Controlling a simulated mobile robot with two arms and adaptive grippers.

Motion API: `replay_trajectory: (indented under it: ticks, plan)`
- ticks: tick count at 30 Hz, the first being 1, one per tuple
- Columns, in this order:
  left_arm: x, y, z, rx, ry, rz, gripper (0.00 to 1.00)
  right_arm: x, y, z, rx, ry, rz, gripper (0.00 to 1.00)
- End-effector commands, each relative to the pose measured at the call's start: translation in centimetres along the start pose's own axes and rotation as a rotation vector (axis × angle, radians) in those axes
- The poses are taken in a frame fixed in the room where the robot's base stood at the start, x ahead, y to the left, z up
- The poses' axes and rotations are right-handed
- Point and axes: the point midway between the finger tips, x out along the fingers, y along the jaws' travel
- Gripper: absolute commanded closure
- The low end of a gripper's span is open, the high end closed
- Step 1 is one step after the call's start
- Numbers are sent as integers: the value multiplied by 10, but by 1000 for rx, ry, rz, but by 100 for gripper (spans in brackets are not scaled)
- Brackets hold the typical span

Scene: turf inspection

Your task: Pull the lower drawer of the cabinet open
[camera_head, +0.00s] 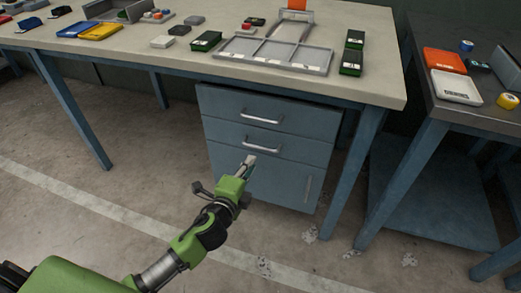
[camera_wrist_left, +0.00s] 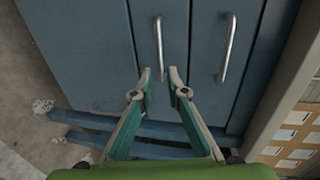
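The blue-grey cabinet (camera_head: 275,185) stands under the workbench. Its lower drawer (camera_head: 302,153) appears closed and has a horizontal metal bar handle (camera_head: 266,147). The upper drawer (camera_head: 225,104) above it also looks closed, with a similar handle (camera_head: 262,119). My left gripper (camera_head: 249,160) is open and empty in front of the lower drawer, near its handle. In the left wrist view, the lower handle (camera_wrist_left: 158,45) has one end between the open fingertips of my left gripper (camera_wrist_left: 161,74). I cannot tell whether they touch it. My right gripper is out of view.
Blue bench legs (camera_head: 348,180) flank the cabinet. The workbench top (camera_head: 365,84) overhangs it and holds trays and small boxes. A second table (camera_head: 433,108) is at right. Floor in front is clear.

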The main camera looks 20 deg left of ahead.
Motion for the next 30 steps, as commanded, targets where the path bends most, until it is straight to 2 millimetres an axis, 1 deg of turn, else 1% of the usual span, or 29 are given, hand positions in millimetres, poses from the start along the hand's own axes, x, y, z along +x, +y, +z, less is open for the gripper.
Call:
replay_trajectory:
  ticks: [1,6,13,15,21,30]
  plan:
    - [11,1,0,1,-1,-3,86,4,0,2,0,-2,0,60]
    - [44,1,0,0,0,-3,86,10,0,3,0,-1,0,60]
    - [84,1,0,-1,-1,-1,86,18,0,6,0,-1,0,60]
    - [92,2,0,-1,0,0,86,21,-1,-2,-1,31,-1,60]
    - [106,1,0,-2,1,0,86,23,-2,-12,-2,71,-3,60]
    - [107,1,0,-2,1,2,86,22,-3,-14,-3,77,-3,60]
